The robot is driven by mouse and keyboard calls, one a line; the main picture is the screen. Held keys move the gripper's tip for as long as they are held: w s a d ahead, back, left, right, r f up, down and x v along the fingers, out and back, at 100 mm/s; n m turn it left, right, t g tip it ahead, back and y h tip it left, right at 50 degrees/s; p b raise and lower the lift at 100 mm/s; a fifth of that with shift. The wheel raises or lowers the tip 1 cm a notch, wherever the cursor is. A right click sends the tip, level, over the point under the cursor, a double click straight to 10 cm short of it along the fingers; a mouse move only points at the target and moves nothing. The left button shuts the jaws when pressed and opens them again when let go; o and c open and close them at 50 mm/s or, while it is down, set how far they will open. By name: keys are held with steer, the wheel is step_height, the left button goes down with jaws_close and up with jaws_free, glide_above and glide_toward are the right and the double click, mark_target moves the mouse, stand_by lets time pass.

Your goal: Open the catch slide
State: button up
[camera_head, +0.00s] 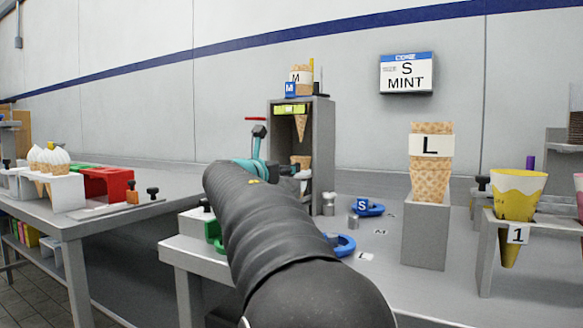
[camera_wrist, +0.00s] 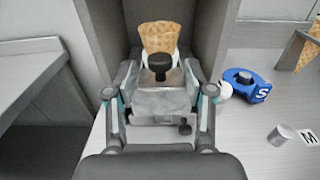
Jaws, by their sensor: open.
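The grey cone dispenser (camera_head: 325,140) stands on the bench, with a waffle cone in its upper part and another cone (camera_head: 301,160) low in its opening. In the wrist view a pale metal slide (camera_wrist: 158,102) sits at the dispenser's foot, with a black knob (camera_wrist: 159,66) in front of the lower cone (camera_wrist: 158,38). I take this to be the catch slide. My gripper (camera_wrist: 162,84) is open, one finger on each side of the slide. I cannot tell whether the fingers touch it. My gripper (camera_head: 288,170) also shows at the dispenser's opening in the head view, partly hidden by my arm.
A blue S ring (camera_wrist: 250,86) and a metal cylinder (camera_wrist: 282,134) lie right of the dispenser. A large L cone (camera_head: 430,180) stands on a grey block further right. A second table (camera_head: 100,222) with cones and a red holder is at left.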

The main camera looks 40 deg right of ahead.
steer(key=shift+x, duration=2.1)
jaws_close()
